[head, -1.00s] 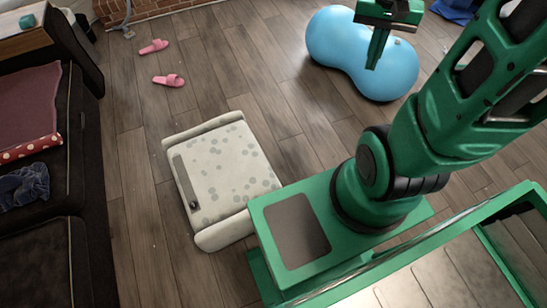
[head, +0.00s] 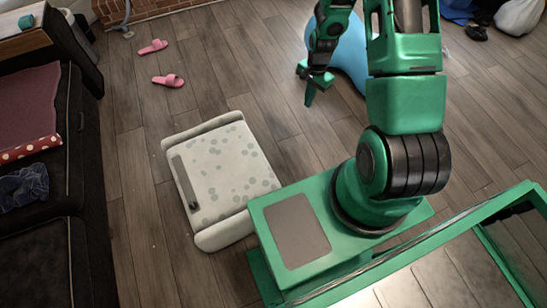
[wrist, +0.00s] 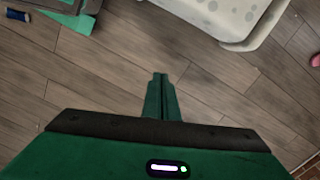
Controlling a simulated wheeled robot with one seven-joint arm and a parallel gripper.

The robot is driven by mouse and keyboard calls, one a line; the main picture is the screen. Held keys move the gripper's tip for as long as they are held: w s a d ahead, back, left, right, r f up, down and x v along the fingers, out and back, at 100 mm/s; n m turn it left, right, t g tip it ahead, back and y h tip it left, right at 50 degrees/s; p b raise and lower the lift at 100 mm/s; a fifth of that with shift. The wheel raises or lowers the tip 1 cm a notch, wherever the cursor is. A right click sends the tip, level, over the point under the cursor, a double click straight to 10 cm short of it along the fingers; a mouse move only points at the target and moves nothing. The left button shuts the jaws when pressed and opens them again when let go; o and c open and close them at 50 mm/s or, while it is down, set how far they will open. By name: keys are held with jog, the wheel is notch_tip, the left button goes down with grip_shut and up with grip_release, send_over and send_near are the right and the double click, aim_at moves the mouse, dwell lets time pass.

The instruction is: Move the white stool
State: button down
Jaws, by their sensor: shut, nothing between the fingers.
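The white stool (head: 222,175) has a pale seat with grey spots and rounded ends. It stands on the wood floor just left of my base in the head view. In the wrist view part of the stool (wrist: 228,14) shows at the top right. My gripper (head: 309,97) points down over the floor, up and to the right of the stool and apart from it. It also shows in the wrist view (wrist: 160,80), with its fingers together and empty.
A blue peanut-shaped ball (head: 350,62) lies behind my arm, partly hidden. Pink slippers (head: 168,80) lie on the floor beyond the stool. A dark sofa (head: 40,240) stands at the left. Bare floor (head: 130,190) lies between sofa and stool.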

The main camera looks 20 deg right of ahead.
jog(key=s+a+f+m, duration=0.1)
jog(key=a+f, duration=0.4)
jog(key=f, duration=0.5)
jog(key=s+a+f+m+y, duration=0.1)
jog(key=a+f, duration=0.4)
jog(key=f, duration=0.5)
jog(key=a+f+m+y, duration=0.1)
jog(key=a+f, duration=0.4)
jog(key=f, duration=0.5)
jog(key=shift+s+a+f+m, duration=0.3)
jog(key=shift+s+m, duration=0.1)
jog(key=shift+m, duration=0.3)
